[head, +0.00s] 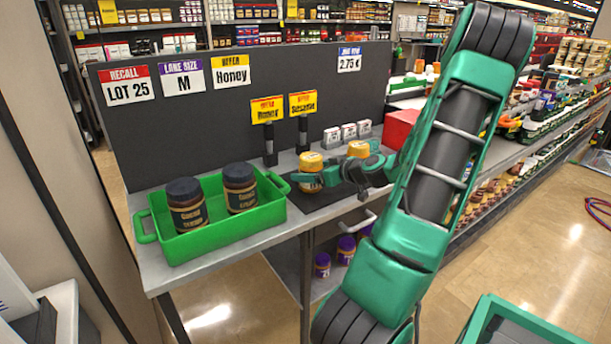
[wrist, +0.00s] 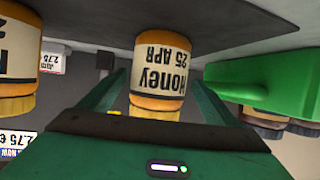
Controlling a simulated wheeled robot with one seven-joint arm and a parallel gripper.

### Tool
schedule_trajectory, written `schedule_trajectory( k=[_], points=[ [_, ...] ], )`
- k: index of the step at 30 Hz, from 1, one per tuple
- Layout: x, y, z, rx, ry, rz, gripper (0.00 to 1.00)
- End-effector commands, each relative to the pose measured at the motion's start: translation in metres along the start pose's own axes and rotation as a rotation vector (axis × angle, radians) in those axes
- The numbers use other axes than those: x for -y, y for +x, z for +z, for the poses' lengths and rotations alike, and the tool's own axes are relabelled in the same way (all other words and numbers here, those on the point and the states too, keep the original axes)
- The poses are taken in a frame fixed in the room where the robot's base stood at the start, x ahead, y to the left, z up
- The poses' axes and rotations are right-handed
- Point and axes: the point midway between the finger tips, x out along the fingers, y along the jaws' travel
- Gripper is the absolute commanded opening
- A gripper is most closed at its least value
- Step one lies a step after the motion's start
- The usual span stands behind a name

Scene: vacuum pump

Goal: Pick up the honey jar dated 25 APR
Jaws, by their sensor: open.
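The honey jar dated 25 APR (wrist: 160,68) is between the two open fingers of my gripper (wrist: 160,100) in the wrist view, where its label reads upside down. Its yellow lid points down toward the palm in that picture. In the head view the jar (head: 311,172) stands on a dark mat on the counter, with my gripper (head: 318,180) around it. Whether the fingers touch the jar I cannot tell. A second jar with a similar label (wrist: 17,65) is at the left in the wrist view; its date is cut off. It also shows in the head view (head: 359,149).
A green tray (head: 225,222) with two dark-lidded jars (head: 187,205) stands left of my gripper. Two yellow signs on posts (head: 267,110) and small price cards (head: 348,131) are behind the mat. A red box (head: 400,130) is at the right. Purple-lidded jars (head: 346,243) are on the lower shelf.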

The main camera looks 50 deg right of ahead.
Motion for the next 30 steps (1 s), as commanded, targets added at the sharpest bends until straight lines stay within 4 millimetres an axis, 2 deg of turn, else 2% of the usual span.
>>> schedule_trajectory(
  k=[12,21,28,29,30],
  points=[
    [-0.003,0.046,-0.001,0.0,0.002,0.003,0.84],
    [-0.003,0.05,-0.001,0.0,0.002,0.004,0.84],
    [-0.003,0.05,-0.001,0.0,0.002,0.003,0.29],
    [-0.003,0.05,-0.002,-0.001,0.001,0.003,0.24],
    [-0.003,0.05,-0.002,-0.001,0.001,0.003,0.24]
  ],
)
